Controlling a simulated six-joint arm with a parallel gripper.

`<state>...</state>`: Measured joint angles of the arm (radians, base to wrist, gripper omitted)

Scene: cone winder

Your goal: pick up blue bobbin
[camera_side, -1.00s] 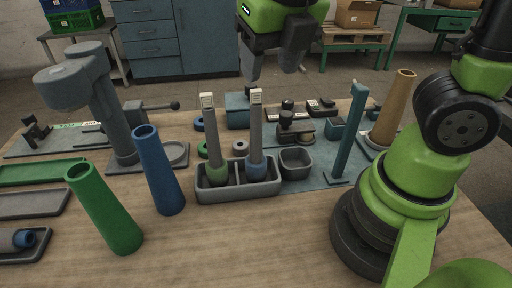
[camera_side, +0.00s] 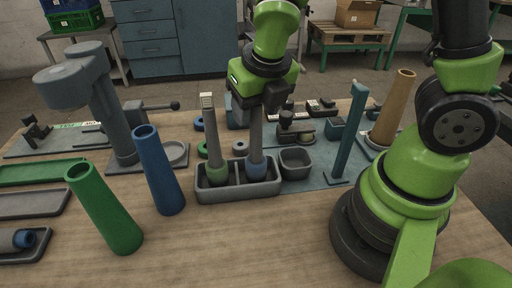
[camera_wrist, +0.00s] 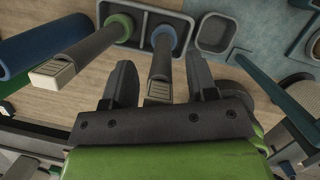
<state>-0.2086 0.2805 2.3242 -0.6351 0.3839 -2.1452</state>
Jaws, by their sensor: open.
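The blue bobbin is a grey tube with a blue base (camera_side: 256,172), standing upright in the right compartment of a grey two-slot holder (camera_side: 238,193). In the wrist view, the blue bobbin (camera_wrist: 162,62) points up between my fingers. My gripper (camera_side: 258,108) is open around its upper end, and its tip is hidden in the side view. In the wrist view, my gripper (camera_wrist: 160,85) has one finger on each side of the tube, with gaps showing. A green-based bobbin (camera_side: 214,145) stands in the left compartment and shows in the wrist view (camera_wrist: 85,55).
A blue cone (camera_side: 158,170) and a green cone (camera_side: 105,208) stand to the left. A small grey bin (camera_side: 296,163) and a teal post (camera_side: 347,135) stand to the right. A grey machine (camera_side: 100,100) is at the left. The wood in front of the holder is clear.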

